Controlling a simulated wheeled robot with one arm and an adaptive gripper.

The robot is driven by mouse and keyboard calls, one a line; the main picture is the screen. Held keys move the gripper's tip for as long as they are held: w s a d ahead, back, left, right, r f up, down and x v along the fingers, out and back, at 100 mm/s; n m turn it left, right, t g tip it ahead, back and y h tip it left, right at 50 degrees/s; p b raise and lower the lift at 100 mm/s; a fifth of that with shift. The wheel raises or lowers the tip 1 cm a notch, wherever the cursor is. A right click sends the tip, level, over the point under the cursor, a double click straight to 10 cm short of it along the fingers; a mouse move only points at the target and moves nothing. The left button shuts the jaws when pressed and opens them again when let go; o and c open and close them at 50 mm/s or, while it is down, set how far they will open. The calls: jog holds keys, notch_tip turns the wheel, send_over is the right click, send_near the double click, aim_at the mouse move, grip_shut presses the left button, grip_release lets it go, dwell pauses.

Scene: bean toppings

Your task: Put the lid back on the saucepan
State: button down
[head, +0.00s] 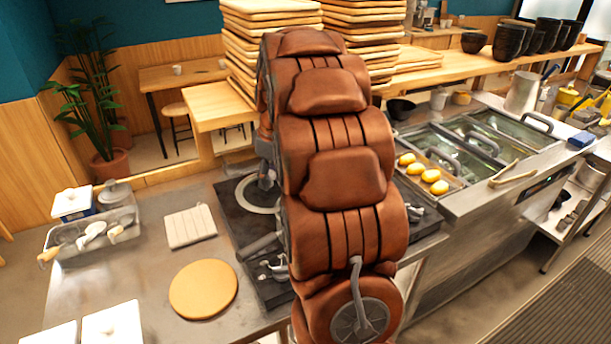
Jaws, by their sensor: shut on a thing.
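My gripper (266,172) shows only in part, as dark grey pieces at the left edge of my brown arm, pointing down over the black stove top. It is shut on what looks like the lid (246,204), a round shape with a pale rim directly below it. The arm covers the right side of the lid. The saucepan's body is not clearly visible. A dark bar (259,246) in front of the round shape may be its handle. I cannot tell whether the lid touches the pan.
My arm blocks the middle of the view. A round wooden board (203,289) and a folded cloth (190,226) lie on the steel counter (145,270). A utensil tray (62,250) stands at the left. Stacked wooden trays (245,50) and a tray of yellow buns (430,175) are beyond.

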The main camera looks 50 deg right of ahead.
jog(key=s+d+r, duration=0.1)
jog(key=s+d, duration=0.5)
jog(key=d, duration=0.1)
notch_tip(320, 180, down, 6)
jog(key=b, duration=0.2)
dwell(0.4)
jog(key=shift+s+b, duration=0.1)
jog(key=shift+b, duration=0.45)
dwell(0.8)
jog(key=shift+f+b, duration=0.45)
jog(key=shift+b, duration=0.65)
dwell(1.5)
dwell(0.4)
jog(key=c, duration=0.7)
grip_release()
jog(key=shift+o, duration=0.4)
